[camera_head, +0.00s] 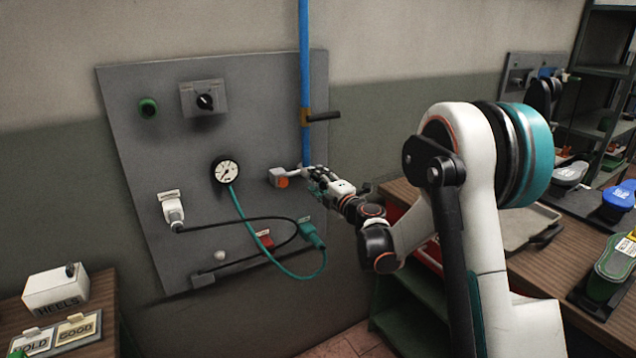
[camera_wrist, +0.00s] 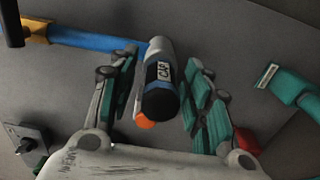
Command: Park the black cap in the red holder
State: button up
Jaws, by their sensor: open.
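The black cap (camera_wrist: 160,98), with a white CAP label, sits at the end of a short grey fitting (camera_wrist: 160,50) in the wrist view. My gripper (camera_wrist: 163,72) is open, with a teal-padded finger on each side of the cap. I cannot tell whether either pad touches it. In the head view my gripper (camera_head: 318,178) is at the panel's right side, by the grey block with an orange face (camera_head: 283,182), and hides the cap. The red holder (camera_head: 264,240) is on the panel, lower left of my gripper. A red part (camera_wrist: 246,140) shows at lower right in the wrist view.
A blue pipe (camera_head: 305,70) with a black-handled valve (camera_head: 322,116) runs down above my gripper. A teal plug (camera_head: 312,235) and looping hoses hang on the grey panel (camera_head: 170,260) near the red holder. A gauge (camera_head: 227,172) is left of the block.

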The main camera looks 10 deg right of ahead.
aim_at(325, 187)
grip_shut()
jog(key=shift+s, duration=0.1)
jog(key=shift+b+v, duration=0.45)
jog(key=shift+v, duration=2.5)
jog(key=shift+s+d+f, duration=0.1)
jog(key=shift+s, duration=0.1)
